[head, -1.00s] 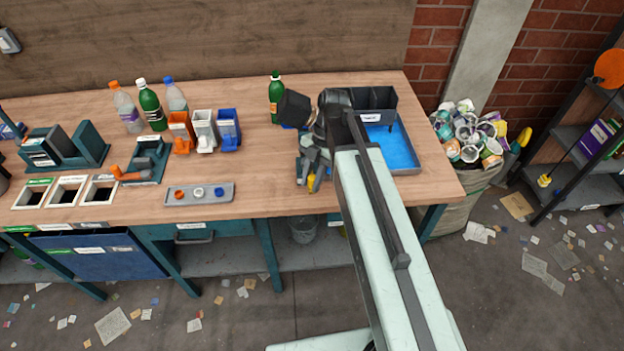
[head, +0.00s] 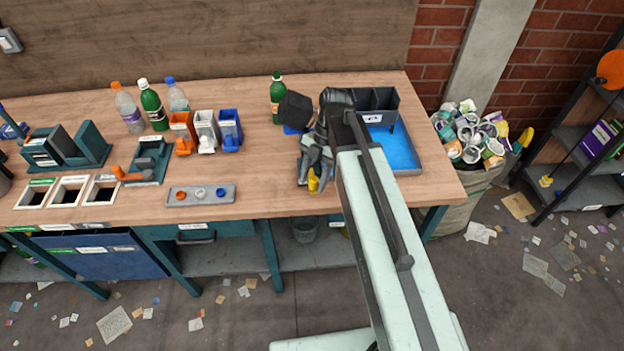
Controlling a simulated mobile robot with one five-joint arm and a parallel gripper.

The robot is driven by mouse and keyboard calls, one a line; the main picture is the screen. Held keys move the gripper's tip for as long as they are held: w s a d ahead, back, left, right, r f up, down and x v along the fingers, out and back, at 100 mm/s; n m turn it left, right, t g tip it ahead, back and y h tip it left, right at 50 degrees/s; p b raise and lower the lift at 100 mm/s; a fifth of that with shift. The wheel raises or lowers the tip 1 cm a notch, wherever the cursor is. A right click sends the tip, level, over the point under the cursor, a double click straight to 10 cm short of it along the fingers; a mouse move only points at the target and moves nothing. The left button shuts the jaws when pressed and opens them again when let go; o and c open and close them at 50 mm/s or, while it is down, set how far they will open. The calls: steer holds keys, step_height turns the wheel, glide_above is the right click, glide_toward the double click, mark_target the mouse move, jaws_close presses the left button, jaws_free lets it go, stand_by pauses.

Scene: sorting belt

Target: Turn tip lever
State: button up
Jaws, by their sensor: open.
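An orange lever (head: 130,175) sticks out to the left from the low front of a dark teal device (head: 152,158) on the left part of the workbench. It lies close to level, just behind the row of square openings. My gripper (head: 313,182) is open, pointing down near the bench's front edge, well to the right of the lever and not touching it. A small yellow piece shows at its fingertips; I cannot tell whether it is part of the gripper. My arm hides part of the bench behind it.
A grey tray of caps (head: 201,195) lies between lever and gripper. Orange, white and blue bins (head: 230,130) and several bottles (head: 153,106) stand behind. A blue-floored tray (head: 408,168) is right of my arm.

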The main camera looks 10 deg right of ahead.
steer(key=p+v, duration=0.6)
steer(key=v, duration=0.1)
steer(key=s+d+m+t+h, duration=0.1)
steer(key=d+m, duration=0.1)
steer(key=m, duration=1.1)
steer(key=s+d+f+m+t+h, duration=0.1)
steer(key=s+d+m+t+h, duration=0.1)
steer(key=m, duration=1.2)
steer(key=shift+s+d+f, duration=0.2)
steer(key=shift+d+f, duration=0.15)
steer(key=shift+d, duration=0.45)
